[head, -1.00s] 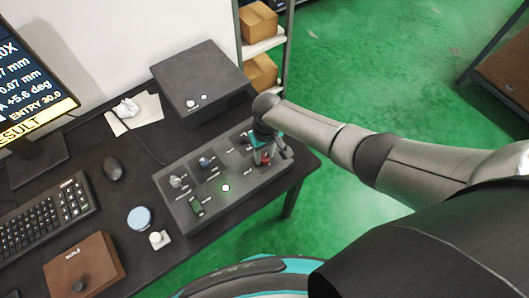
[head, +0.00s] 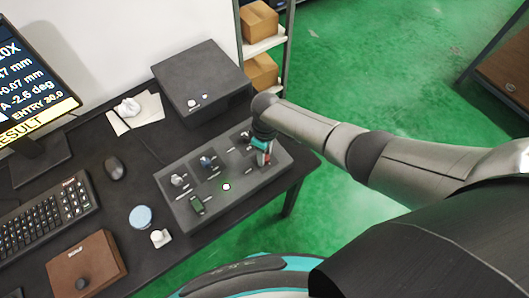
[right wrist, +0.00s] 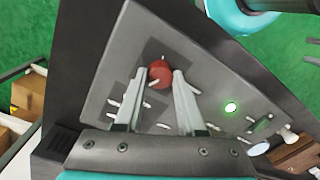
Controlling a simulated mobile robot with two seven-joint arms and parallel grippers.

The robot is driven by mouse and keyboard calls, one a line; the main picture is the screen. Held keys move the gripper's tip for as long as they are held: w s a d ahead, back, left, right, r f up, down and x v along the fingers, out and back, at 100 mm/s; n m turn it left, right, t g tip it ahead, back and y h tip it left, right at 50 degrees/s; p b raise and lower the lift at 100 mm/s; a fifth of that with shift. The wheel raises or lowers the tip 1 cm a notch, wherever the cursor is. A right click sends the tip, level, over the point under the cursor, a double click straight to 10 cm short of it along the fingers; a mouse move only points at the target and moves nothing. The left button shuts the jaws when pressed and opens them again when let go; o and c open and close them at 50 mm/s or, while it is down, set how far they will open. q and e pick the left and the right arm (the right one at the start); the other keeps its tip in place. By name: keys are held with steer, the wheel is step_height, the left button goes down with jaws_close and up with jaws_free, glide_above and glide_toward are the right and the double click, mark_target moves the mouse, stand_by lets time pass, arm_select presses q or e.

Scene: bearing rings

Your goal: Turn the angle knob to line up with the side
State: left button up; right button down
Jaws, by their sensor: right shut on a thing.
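The control box (head: 222,205) lies on the desk with several knobs and switches on its top. A red knob sits near its right end; in the right wrist view the red knob (right wrist: 160,73) shows between the fingers. My right gripper (head: 264,150) reaches down over that end, and in the right wrist view its fingers (right wrist: 159,88) are shut on the red knob, one on each side. The monitor (head: 28,68) at the left reads A -2.6 deg. Which printed mark the knob points at is too small to tell. My left gripper is not in view.
A blue knob (head: 207,162), a pale knob (head: 178,180) and a green-lit button (head: 226,187) are on the box. A dark case (head: 200,82) stands behind it. A mouse (head: 115,168), keyboard (head: 45,218) and brown box (head: 86,265) are to the left.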

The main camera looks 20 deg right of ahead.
mark_target(266, 155)
stand_by(0.3)
steer(key=c, duration=0.5)
jaws_free()
step_height(266, 155, up, 15)
steer(key=p, duration=0.4)
steer(key=shift+w+d, duration=0.2)
steer(key=shift+r, duration=0.1)
